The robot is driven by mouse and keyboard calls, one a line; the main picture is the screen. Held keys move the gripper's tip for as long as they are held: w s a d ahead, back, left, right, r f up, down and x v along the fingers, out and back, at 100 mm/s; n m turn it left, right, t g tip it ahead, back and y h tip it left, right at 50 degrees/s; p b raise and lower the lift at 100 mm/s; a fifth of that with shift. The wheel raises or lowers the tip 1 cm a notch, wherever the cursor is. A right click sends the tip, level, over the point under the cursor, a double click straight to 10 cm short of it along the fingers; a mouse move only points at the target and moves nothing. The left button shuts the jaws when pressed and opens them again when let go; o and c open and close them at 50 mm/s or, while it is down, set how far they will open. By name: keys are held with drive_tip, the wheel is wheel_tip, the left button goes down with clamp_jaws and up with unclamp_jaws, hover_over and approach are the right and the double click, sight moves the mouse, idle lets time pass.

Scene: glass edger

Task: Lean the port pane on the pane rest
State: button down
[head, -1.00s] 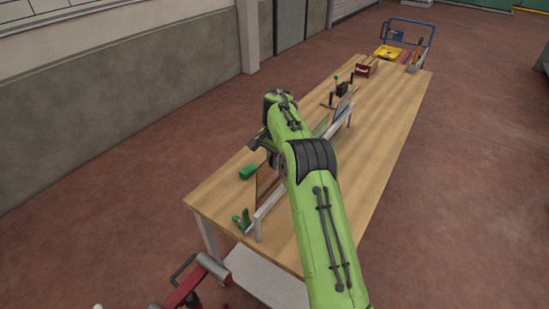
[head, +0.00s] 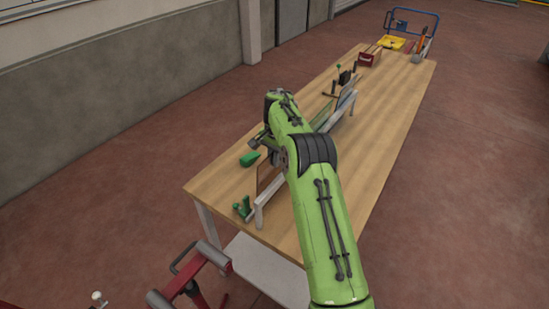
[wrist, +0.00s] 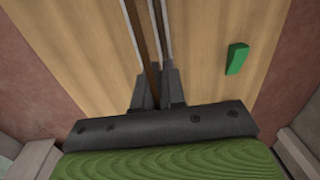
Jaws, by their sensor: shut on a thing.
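A thin reddish-brown pane, which I take for the port pane (wrist: 147,45), shows edge-on in the wrist view. My gripper (wrist: 156,88) is shut on it. In the head view the brown pane (head: 267,177) stands behind the near end of a long white rail, which looks like the pane rest (head: 260,212). My arm hides my fingers and much of the pane there. White strips run along both sides of the pane in the wrist view. I cannot tell whether the pane touches the rest.
A green block (head: 250,159) lies on the wooden bench (head: 385,125) left of the pane. It also shows in the wrist view (wrist: 237,58). A green clamp-like tool (head: 242,208) is near the front edge. Other panes (head: 324,117) stand farther along. The bench's right side is clear.

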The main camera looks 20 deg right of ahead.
drive_tip(key=shift+f, duration=0.45)
idle(0.4)
drive_tip(key=c, duration=1.1)
unclamp_jaws()
drive_tip(key=shift+f, duration=0.1)
drive_tip(key=r+p, duration=0.1)
drive_tip(key=r, duration=0.4)
drive_tip(key=r+p, duration=0.2)
drive_tip(key=r, duration=0.3)
drive_tip(key=s+r+p, duration=0.1)
drive_tip(key=r, duration=0.5)
drive_tip(key=shift+d, duration=0.25)
drive_tip(key=shift+f, duration=0.1)
